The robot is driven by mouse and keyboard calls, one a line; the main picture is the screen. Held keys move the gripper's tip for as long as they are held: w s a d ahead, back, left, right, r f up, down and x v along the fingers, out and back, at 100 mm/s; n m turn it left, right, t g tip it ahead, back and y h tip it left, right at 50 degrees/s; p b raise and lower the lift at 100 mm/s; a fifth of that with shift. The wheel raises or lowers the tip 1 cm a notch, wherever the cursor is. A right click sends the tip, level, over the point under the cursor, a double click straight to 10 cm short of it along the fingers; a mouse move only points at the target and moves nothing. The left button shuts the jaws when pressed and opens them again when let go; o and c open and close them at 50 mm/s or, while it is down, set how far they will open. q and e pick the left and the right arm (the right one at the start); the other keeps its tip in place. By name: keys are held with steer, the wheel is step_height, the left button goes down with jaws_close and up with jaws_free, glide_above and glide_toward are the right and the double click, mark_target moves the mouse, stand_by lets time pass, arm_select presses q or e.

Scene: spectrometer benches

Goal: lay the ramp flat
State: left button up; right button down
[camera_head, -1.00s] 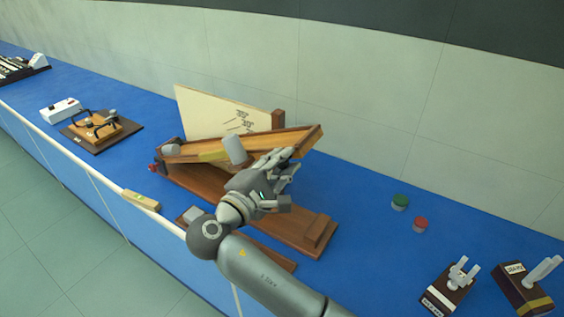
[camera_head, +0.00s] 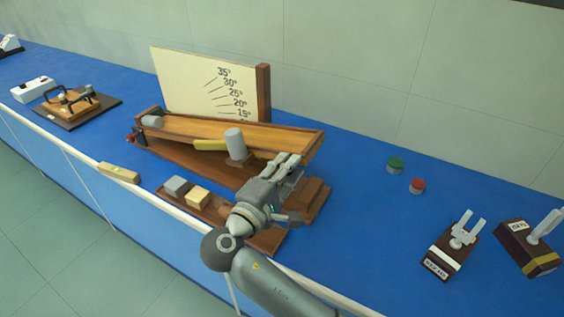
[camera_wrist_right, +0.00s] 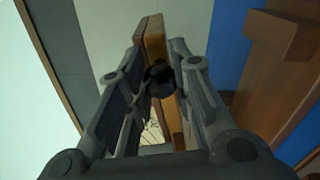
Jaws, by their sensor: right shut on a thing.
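The wooden ramp (camera_head: 285,139) runs along a brown base (camera_head: 180,165), joined near its left end. Its right end stands above the base, so it is tilted. My right gripper (camera_head: 286,166) is at the near side of the ramp's right part. In the right wrist view, the fingers are shut on a dark round knob (camera_wrist_right: 160,80) beside the ramp's wooden edge (camera_wrist_right: 152,38). A pale angle board (camera_head: 190,85) stands behind; its marks from 35° to 15° show, and lower ones are hidden. My left gripper is not in view.
A grey cylinder (camera_head: 235,143) appears at the ramp's near side. A tray in front holds a grey block (camera_head: 175,185) and a tan block (camera_head: 197,198). A level (camera_head: 119,173) lies at the bench's front edge. Green (camera_head: 395,165) and red (camera_head: 417,186) caps stand right; blue bench around them is clear.

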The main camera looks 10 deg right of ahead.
step_height(320, 180, down, 8)
steer(key=m+b, duration=0.1)
steer(key=b, duration=0.4)
steer(key=shift+s+d+m, duration=0.3)
steer(key=shift+s+d, duration=0.05)
steer(key=shift+d, duration=0.1)
steer(key=c, duration=1.2)
jaws_free()
